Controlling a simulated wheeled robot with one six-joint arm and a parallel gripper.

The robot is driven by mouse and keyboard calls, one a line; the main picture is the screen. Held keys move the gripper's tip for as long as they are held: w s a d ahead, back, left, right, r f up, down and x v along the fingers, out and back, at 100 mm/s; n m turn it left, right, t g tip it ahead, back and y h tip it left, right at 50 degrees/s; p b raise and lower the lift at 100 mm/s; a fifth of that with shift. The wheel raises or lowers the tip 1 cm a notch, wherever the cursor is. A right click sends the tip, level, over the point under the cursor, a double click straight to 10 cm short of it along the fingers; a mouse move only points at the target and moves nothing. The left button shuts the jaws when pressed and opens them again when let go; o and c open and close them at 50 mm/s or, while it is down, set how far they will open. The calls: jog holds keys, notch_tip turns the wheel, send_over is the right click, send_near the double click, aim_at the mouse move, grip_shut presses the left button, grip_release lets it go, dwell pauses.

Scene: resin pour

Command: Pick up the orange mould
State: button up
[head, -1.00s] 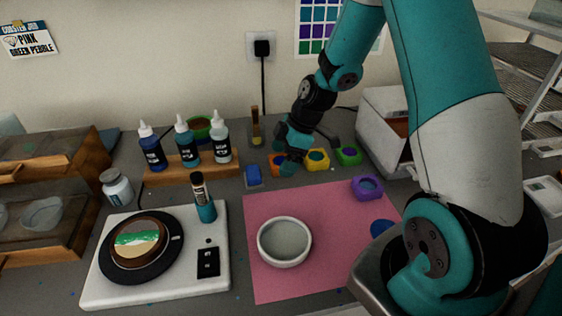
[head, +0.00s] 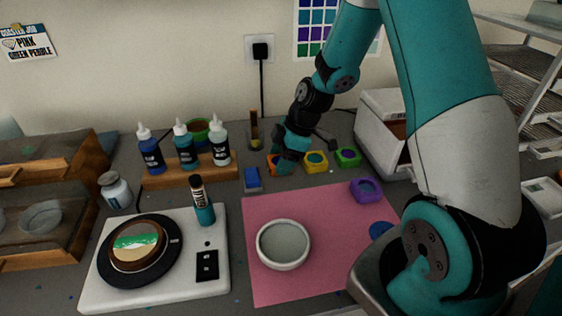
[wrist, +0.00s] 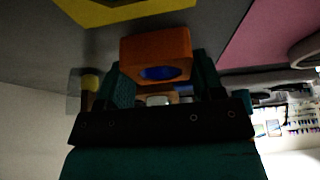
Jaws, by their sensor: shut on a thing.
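The orange mould (wrist: 156,52) is between the two fingers of my gripper (wrist: 160,85) in the wrist view, with a blue patch in its opening. My gripper is shut on it. In the head view my gripper (head: 281,164) is at the back of the table, and most of the orange mould (head: 271,158) is hidden behind it. I cannot tell from these frames whether the mould is clear of the table.
A yellow mould (head: 316,162) stands close on the right, with a green mould (head: 348,157) beyond it. A blue block (head: 252,180) lies to the left. A purple mould (head: 365,190) and a white bowl (head: 283,245) are on the pink mat (head: 325,260).

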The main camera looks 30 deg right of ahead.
notch_tip(320, 180, up, 19)
jog(key=shift+r+b, duration=0.15)
jog(key=shift+b, duration=0.25)
